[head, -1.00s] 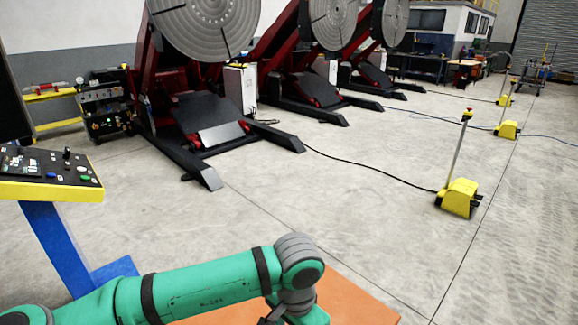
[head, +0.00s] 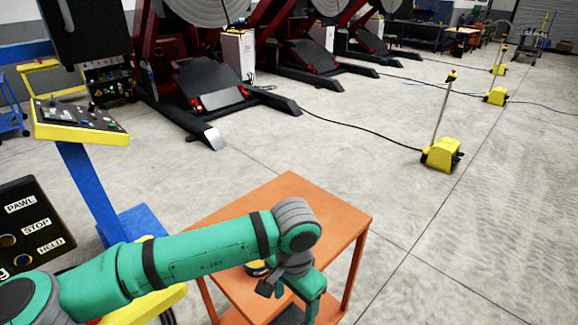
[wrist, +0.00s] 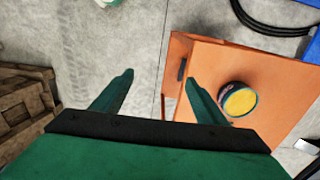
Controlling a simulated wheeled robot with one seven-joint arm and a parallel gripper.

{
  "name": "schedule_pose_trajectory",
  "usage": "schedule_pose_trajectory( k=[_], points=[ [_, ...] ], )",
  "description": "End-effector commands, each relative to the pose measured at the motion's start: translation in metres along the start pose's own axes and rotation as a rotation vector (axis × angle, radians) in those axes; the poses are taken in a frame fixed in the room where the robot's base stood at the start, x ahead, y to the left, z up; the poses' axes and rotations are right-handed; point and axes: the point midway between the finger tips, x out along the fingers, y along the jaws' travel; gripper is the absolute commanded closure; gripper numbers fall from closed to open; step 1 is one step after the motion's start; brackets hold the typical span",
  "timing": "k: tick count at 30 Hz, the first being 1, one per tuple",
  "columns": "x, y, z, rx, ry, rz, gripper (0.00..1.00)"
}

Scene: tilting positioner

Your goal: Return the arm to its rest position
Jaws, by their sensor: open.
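My green arm stretches across the lower part of the head view. Its wrist end hangs over the front of an orange table. My gripper (wrist: 158,92) shows in the wrist view with its two green fingers spread apart and nothing between them. Floor and the edge of the orange table (wrist: 213,62) lie beyond the fingers. In the head view the table (head: 290,195) stands under the wrist, and the fingertips are mostly hidden there. A round can with a yellow top (wrist: 240,101) stands on the table, beside the right finger in the picture and apart from it.
A control console (head: 75,118) on a blue post stands left, near a panel labelled PAWL and STOP (head: 32,225). Red positioners (head: 190,70) stand at the back. A yellow foot pedal (head: 441,154) and its cable lie on the floor. Wooden crates (wrist: 25,105) show in the wrist view.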

Motion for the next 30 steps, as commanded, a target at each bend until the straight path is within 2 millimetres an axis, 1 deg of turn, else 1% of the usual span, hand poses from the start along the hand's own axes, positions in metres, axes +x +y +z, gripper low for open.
schedule_pose_trajectory(
  k=[1, 11, 17, 20, 21, 23, 24, 27, 30],
  points=[
    [0.001, 0.006, -0.007, 0.011, 0.023, 0.013, 0.33],
    [0.001, 0.038, -0.053, 0.061, 0.183, 0.085, 0.33],
    [-0.006, 0.069, -0.091, 0.099, 0.328, 0.152, 0.33],
    [-0.015, 0.091, -0.118, 0.121, 0.436, 0.205, 0.33],
    [-0.02, 0.102, -0.129, 0.129, 0.487, 0.23, 0.33],
    [-0.029, 0.116, -0.146, 0.136, 0.568, 0.268, 0.33],
    [-0.035, 0.126, -0.157, 0.14, 0.622, 0.293, 0.33],
    [-0.054, 0.146, -0.181, 0.14, 0.754, 0.354, 0.33],
    [-0.074, 0.162, -0.2, 0.129, 0.881, 0.412, 0.33]
  ],
)
